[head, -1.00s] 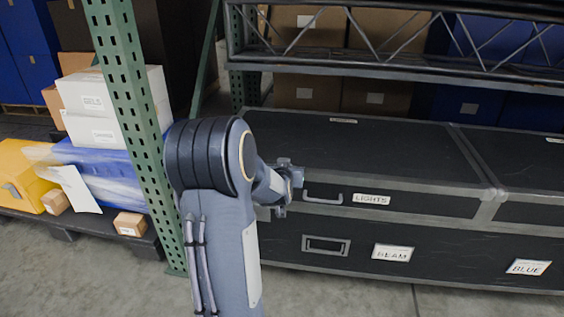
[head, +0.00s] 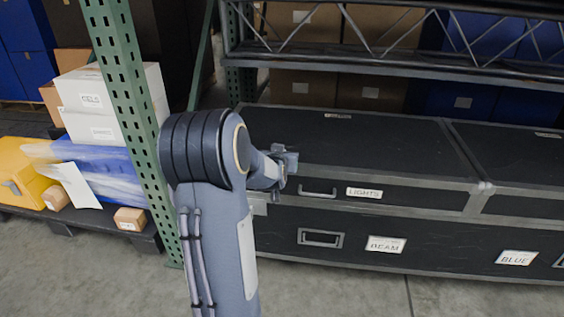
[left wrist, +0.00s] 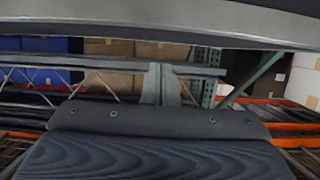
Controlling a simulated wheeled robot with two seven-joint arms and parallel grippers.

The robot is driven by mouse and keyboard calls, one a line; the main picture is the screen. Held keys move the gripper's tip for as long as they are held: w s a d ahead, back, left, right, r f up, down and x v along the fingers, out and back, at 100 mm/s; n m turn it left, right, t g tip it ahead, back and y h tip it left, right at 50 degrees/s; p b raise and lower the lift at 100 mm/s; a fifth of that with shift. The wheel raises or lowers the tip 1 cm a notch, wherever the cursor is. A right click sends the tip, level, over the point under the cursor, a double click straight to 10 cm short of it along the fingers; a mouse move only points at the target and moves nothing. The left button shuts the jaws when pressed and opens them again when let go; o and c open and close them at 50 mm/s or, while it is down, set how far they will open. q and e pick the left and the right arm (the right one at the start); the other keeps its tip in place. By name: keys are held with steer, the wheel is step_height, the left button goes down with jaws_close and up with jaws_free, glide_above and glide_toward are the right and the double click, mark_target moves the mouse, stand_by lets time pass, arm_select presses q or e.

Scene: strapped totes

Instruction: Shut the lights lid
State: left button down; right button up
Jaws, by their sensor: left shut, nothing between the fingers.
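The lights lid (head: 350,142) is the black, grey-edged top of the long case, with a LIGHTS label (head: 364,193) and a handle (head: 318,191) on its front. It lies down flat and looks level with the lid to its right; I see no clear gap at its front seam. My left gripper (head: 288,159) is at the lid's front left, just left of and above the handle. It is shut and empty; I cannot tell whether it touches the lid. Its fingers (left wrist: 160,84) also show in the left wrist view. My arm hides the lid's front left corner. My right gripper is out of view.
The lower case front carries BEAM (head: 386,244) and BLUE (head: 517,258) labels. A green rack post (head: 128,110) stands close left of my arm. A rack beam (head: 400,60) crosses above the lid's back. Boxes on a pallet (head: 100,225) are at left. The front floor is clear.

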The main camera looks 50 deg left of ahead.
arm_select(q)
steer(key=s+d+f, duration=0.3)
steer(key=s+d, duration=0.3)
steer(key=s, duration=0.1)
steer(key=shift+p, duration=0.4)
steer(key=shift+d, duration=0.1)
steer(key=s+d+r+m+h, duration=0.2)
steer(key=d+h, duration=0.3)
steer(key=d, duration=0.6)
steer(key=s+d+r+m+h, duration=0.15)
steer(key=d+h, duration=0.35)
steer(key=d, duration=0.5)
steer(key=s+d+m+g+h, duration=0.3)
steer(key=s+d+g, duration=0.2)
steer(key=s+d, duration=0.75)
step_height(320, 180, up, 32)
steer(key=s+a+p, duration=0.1)
steer(key=p, duration=3.1)
steer(key=shift+a, duration=0.4)
